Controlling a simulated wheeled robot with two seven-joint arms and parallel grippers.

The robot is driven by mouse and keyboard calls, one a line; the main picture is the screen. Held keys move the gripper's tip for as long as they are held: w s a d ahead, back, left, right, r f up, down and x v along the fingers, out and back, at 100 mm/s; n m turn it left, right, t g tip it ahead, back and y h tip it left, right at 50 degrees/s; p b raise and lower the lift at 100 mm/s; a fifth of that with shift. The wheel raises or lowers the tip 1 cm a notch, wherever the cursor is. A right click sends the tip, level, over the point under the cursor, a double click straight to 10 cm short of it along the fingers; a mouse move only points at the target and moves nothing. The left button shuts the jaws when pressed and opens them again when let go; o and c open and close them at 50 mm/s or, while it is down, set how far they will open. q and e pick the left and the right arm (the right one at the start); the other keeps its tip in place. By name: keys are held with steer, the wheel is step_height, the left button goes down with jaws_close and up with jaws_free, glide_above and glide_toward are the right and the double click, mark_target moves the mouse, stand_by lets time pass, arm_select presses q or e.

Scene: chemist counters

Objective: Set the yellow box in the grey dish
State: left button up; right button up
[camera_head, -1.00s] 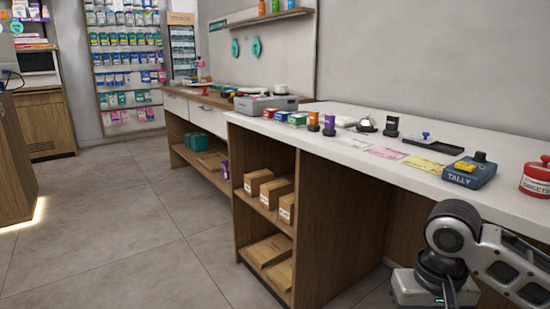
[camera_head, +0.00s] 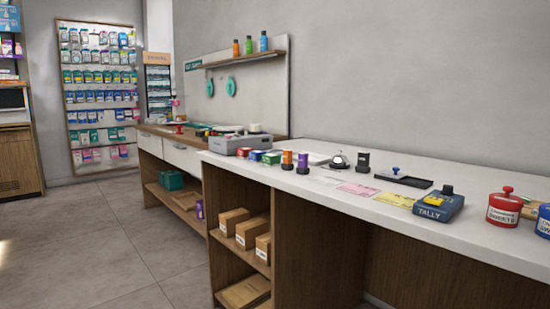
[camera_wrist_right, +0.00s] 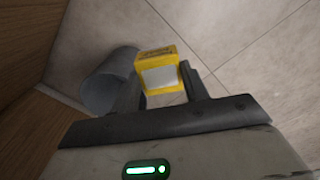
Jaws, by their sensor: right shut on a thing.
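The yellow box (camera_wrist_right: 157,69) is between the two fingers of my right gripper (camera_wrist_right: 162,82) in the right wrist view. The gripper is shut on it, and a pale face of the box shows. The floor is seen below it. I cannot make out a grey dish for certain in either view. My left gripper is in neither view, and the head view shows no part of my right gripper.
A long white counter (camera_head: 330,192) holds a grey machine (camera_head: 230,145), a black tray (camera_head: 404,178), a blue tally device (camera_head: 438,206) and a red jar (camera_head: 504,210). A grey cylinder (camera_wrist_right: 108,82) is beside the gripper. Floor (camera_head: 95,245) at left is clear.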

stand_by(0.4)
